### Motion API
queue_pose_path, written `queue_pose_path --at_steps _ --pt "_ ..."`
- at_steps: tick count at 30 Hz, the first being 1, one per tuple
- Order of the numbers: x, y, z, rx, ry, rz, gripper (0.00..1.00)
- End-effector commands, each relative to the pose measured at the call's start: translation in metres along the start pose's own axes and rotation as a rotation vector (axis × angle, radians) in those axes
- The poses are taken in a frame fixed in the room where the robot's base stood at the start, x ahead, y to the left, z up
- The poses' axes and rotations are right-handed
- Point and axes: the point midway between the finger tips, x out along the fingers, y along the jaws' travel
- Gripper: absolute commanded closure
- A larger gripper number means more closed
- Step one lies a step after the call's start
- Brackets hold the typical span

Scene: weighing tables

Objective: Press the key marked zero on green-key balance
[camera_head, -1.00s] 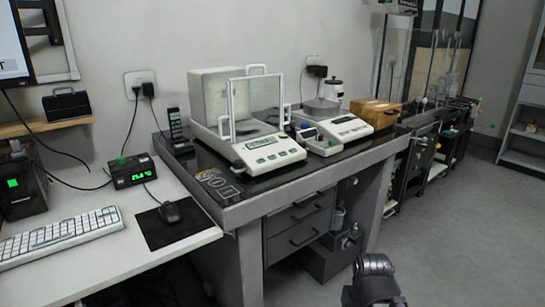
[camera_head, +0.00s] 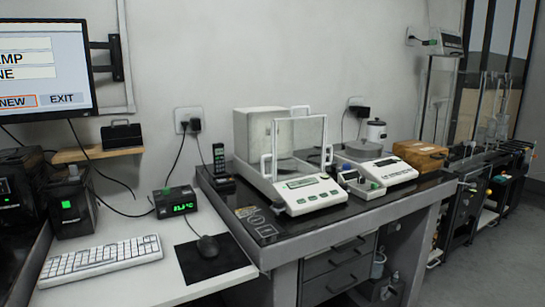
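The balance with green keys (camera_head: 304,205) stands on the dark-topped weighing table (camera_head: 240,208). It is white, with a clear glass draft shield (camera_head: 312,140) around its pan. Its small display (camera_head: 301,183) and several green keys sit on the sloped front panel, facing the room. The key markings are too small to read. A second white balance (camera_head: 390,171) with a round pan stands to its right, and its keys look pale. My gripper is not in view.
A cordless phone (camera_head: 220,165) stands left of the balance, and a small device (camera_head: 360,184) sits close on its right. A wooden box (camera_head: 420,154) is farther right. A keyboard (camera_head: 102,258), mouse (camera_head: 207,246) and green-lit display box (camera_head: 176,202) are on the left desk.

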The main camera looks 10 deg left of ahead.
Motion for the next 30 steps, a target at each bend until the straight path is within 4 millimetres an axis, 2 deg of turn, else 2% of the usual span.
queue_pose_path --at_steps 1,6,30 --pt "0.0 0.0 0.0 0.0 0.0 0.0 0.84" --pt "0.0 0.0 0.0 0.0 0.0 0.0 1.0" --pt "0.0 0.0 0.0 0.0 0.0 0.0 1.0"
